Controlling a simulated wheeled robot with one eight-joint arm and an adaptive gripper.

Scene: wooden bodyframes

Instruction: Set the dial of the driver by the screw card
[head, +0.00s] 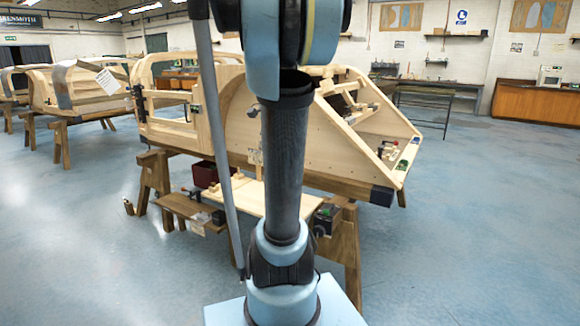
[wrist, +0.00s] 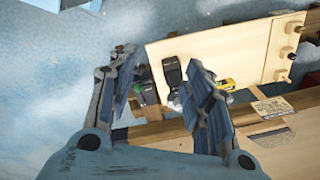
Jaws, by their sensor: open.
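My gripper (wrist: 160,66) is open and empty in the wrist view, its two blue fingers spread above the work board. A black tool (wrist: 172,72), which looks like the driver, shows between and beyond the fingers at the edge of the pale board. Its dial and setting cannot be made out. A small card with dark print (wrist: 272,107), possibly the screw card, lies on the wood right of the gripper; its print is too small to read. In the head view my arm covers the middle, and the gripper is not visible. A dark tool (head: 325,217) stands at the board's right end there.
The pale board (wrist: 215,55) carries wooden pegs at its right. A green-and-black item (wrist: 148,94) and a yellow item (wrist: 226,85) lie near the black tool. The wooden bodyframe (head: 345,150) stands behind on trestles (head: 155,185). The floor at right is clear.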

